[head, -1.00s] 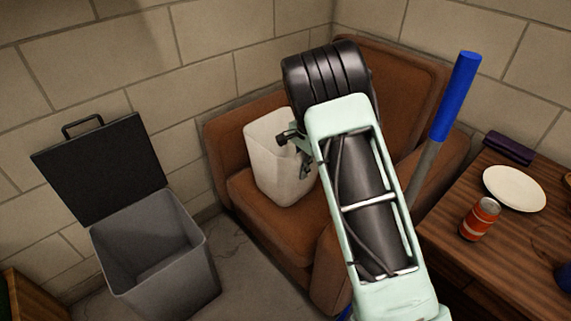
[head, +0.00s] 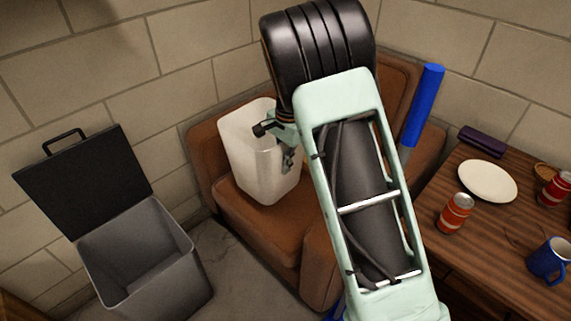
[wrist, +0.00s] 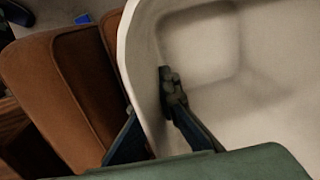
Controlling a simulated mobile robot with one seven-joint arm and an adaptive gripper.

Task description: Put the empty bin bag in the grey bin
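The empty bin bag (head: 240,155) is a whitish, open-topped, box-shaped liner, upright at the brown armchair's seat. Whether its bottom touches the seat is unclear. My gripper (head: 277,145) is at its upper right rim. In the wrist view, my gripper (wrist: 150,100) straddles the bag's wall, one finger inside and one outside, and appears shut on it. The bag's pale inside (wrist: 205,50) looks empty. The grey bin (head: 150,290) stands on the floor at the left, its dark lid (head: 85,180) raised and its inside empty.
The brown armchair (head: 225,215) stands against the block wall. At the right, a wooden table (head: 480,245) holds a white plate (head: 487,181), cans and a blue mug (head: 549,262). A blue-topped pole (head: 424,105) rises behind my arm. Some floor shows between bin and armchair.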

